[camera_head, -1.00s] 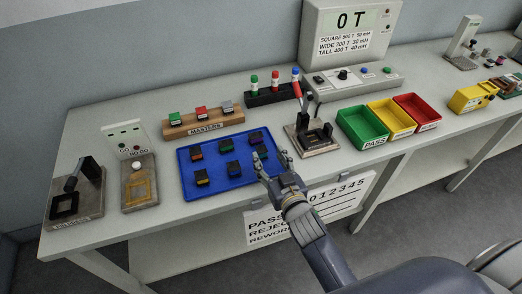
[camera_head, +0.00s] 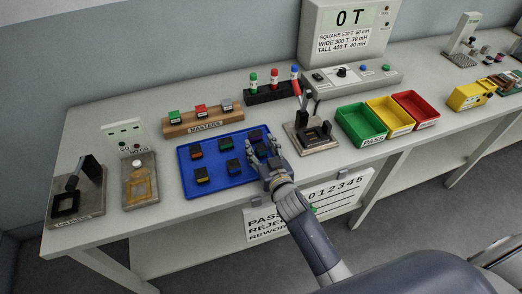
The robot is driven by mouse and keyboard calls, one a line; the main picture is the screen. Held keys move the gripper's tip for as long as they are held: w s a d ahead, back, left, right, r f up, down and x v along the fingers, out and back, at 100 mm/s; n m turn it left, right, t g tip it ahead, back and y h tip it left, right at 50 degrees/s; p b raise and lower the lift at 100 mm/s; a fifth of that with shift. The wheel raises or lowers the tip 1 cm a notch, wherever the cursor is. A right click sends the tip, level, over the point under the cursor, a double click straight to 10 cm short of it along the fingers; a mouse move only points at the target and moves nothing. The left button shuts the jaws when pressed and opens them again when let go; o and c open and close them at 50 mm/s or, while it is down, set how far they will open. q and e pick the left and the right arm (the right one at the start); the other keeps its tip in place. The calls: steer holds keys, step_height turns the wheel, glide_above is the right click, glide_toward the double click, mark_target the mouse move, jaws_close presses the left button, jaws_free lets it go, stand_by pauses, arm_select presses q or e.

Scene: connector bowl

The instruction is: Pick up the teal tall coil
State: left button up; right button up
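Several small dark coils with coloured tops or labels sit in two rows on a blue tray (camera_head: 217,188). One coil (camera_head: 226,143) is in the back row, and another (camera_head: 202,174) is at the front left. The colours are too small for me to tell which coil is the teal tall one. My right gripper (camera_head: 264,148) is open over the tray's right end. Its fingers are at the front-right coil and partly hide it; I cannot tell whether they touch it. My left gripper is not in view.
A masters rack (camera_head: 204,122) stands behind the tray. Green (camera_head: 361,124), yellow (camera_head: 391,117) and red (camera_head: 415,108) bins are further right. A gauge plate (camera_head: 139,181) is left of the tray.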

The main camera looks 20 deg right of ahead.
steer(key=c, duration=0.9)
steer(key=shift+c, duration=0.2)
steer(key=shift+r, duration=0.15)
